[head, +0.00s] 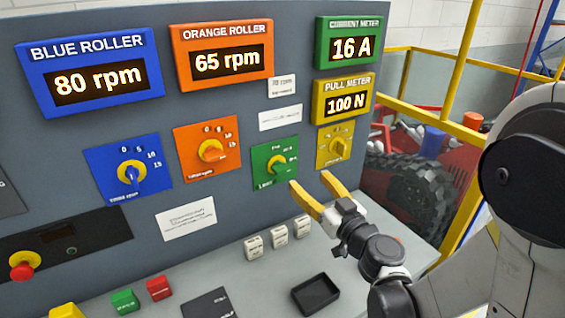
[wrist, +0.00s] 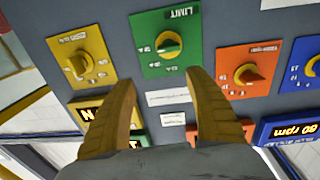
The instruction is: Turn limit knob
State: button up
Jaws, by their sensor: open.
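The limit knob (head: 279,165) is a round yellow-and-green dial on a green plate (head: 262,181) in the lower middle of the panel. In the wrist view the limit knob (wrist: 169,44) shows upside down on its green plate, above and between the fingers. My gripper (head: 310,190) has two yellow fingers, spread apart and empty. It is in front of the panel, just right of and a little below the limit knob in the head view. In the wrist view my gripper (wrist: 165,85) points toward the panel, and no finger appears to touch the knob.
A yellow knob (head: 338,148) sits right of the limit knob, an orange one (head: 211,150) and a blue one (head: 131,174) to its left. A red stop button (head: 22,266) is far left. White blocks (head: 278,236) and a black tray (head: 315,293) lie on the ledge below.

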aim_at(284, 170)
jog(key=shift+n+g+y, duration=0.3)
jog(key=shift+g+y, duration=0.2)
jog(key=x, duration=0.3)
jog(key=a+f+x, duration=0.1)
jog(key=x, duration=0.7)
jog(key=shift+s+a+f, duration=0.2)
jog(key=shift+s+f, duration=0.15)
jog(key=shift+f, duration=0.05)
jog(key=shift+c, duration=0.6)
jog(key=c, duration=1.1)
